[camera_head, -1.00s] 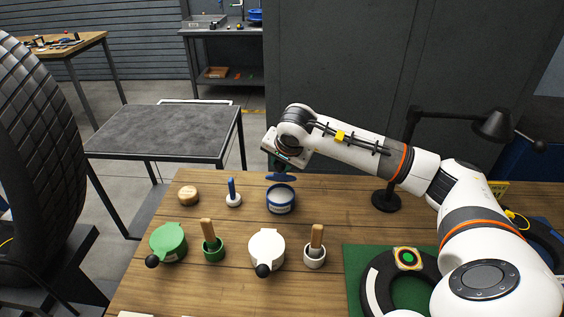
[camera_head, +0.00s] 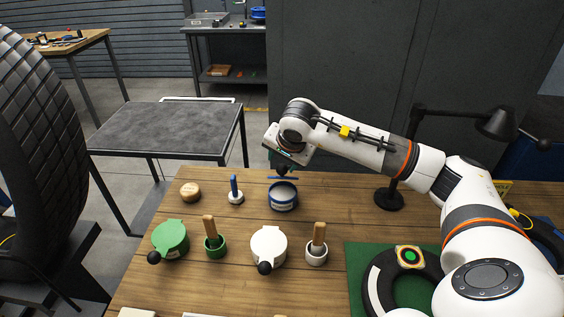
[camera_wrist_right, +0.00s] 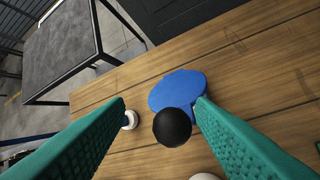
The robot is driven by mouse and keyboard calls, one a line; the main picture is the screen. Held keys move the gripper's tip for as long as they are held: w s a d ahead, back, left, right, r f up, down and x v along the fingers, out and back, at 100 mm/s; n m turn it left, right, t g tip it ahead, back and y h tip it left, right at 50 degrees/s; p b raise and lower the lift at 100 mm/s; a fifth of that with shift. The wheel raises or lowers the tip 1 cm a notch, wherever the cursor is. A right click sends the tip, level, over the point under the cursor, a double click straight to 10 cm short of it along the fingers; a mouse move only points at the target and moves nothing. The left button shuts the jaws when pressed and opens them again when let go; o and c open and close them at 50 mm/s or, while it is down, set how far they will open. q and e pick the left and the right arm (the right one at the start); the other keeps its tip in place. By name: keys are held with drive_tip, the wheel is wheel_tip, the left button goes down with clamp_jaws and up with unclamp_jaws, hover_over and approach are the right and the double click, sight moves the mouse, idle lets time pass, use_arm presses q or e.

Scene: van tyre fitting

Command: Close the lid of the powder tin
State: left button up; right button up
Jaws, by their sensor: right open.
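The powder tin (camera_head: 283,201) is a round blue-and-white tin with pale contents showing, at the back of the wooden table. Its blue lid (camera_head: 291,178) is open at the tin's far side and looks nearly edge-on. In the right wrist view the blue lid (camera_wrist_right: 178,87) is a disc, with a black ball knob (camera_wrist_right: 172,128) in front of it. My right gripper (camera_wrist_right: 160,106) is open, its green fingers either side of the knob; contact cannot be told. In the head view it is over the lid, fingers mostly hidden by the wrist. My left gripper is not in view.
A blue-handled brush (camera_head: 235,190) and a wooden puck (camera_head: 190,190) stand left of the tin. In front are a green lidded pot (camera_head: 171,238), a white lidded pot (camera_head: 268,245) and two brush pots. A lamp (camera_head: 389,198) stands at right.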

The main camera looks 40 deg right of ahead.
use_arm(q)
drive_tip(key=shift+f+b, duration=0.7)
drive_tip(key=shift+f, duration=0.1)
use_arm(e)
drive_tip(key=v, duration=1)
drive_tip(key=shift+s+a+r, duration=0.2)
drive_tip(key=shift+a+r, duration=0.05)
drive_tip(key=shift+r, duration=0.1)
